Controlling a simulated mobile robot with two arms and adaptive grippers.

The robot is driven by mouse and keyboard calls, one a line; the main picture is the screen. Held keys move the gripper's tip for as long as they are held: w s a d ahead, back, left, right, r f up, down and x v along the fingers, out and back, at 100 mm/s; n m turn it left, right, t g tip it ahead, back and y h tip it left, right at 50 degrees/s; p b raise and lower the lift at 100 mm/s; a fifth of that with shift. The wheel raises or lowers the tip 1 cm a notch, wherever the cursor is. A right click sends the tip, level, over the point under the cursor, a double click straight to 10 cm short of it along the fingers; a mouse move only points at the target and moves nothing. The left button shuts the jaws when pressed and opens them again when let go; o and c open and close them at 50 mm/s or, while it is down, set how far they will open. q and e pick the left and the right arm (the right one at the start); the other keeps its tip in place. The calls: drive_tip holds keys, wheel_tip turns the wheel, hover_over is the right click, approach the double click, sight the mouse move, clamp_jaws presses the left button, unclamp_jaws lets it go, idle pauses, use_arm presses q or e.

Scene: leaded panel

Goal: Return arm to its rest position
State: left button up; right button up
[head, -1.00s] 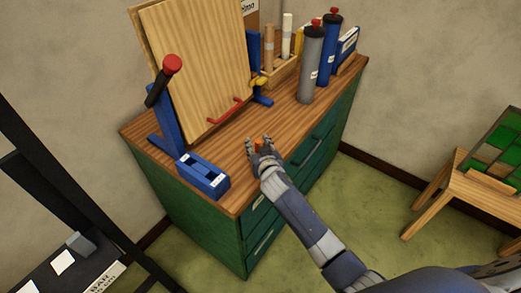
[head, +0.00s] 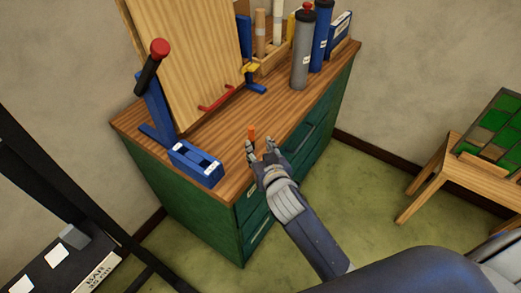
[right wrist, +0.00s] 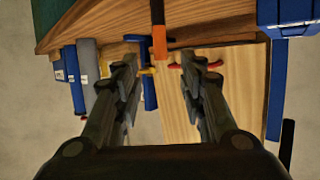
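My right gripper (head: 262,152) is at the front edge of the wooden cabinet top (head: 217,150), its arm coming in from the lower right. In the right wrist view its two fingers (right wrist: 160,68) are apart with nothing held between them. A small tool with an orange and black handle (right wrist: 158,42) lies just beyond the fingertips. Its orange part (head: 252,132) also shows in the head view, on the cabinet top just past the gripper. I cannot tell whether a finger touches it. My left gripper is not in view.
A tilted wooden board (head: 190,60) stands in a blue holder (head: 195,163) with a red-knobbed lever (head: 159,48). Grey (head: 303,55) and blue (head: 322,40) cylinders stand at the back. A wooden stand (head: 450,175) holds a green glass panel (head: 495,125) at right. Green floor between is clear.

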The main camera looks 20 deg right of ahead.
idle(0.5)
drive_tip(key=s+d+f+n+g, duration=0.1)
drive_tip(key=s+f+g, duration=0.2)
drive_tip(key=s, duration=0.6)
drive_tip(key=s+d+f+n+g+y, duration=0.1)
drive_tip(key=s+d+f+g, duration=0.2)
drive_tip(key=s, duration=0.7)
drive_tip(key=s+f+n+g, duration=0.1)
drive_tip(key=s+f+g, duration=0.25)
drive_tip(key=s, duration=0.55)
wheel_tip(320, 180, down, 27)
drive_tip(key=s+g+b, duration=0.1)
drive_tip(key=s+g, duration=0.1)
drive_tip(key=s, duration=0.1)
drive_tip(key=s+d+f+g+b, duration=0.1)
drive_tip(key=s+d+f, duration=0.2)
drive_tip(key=s+f, duration=1.3)
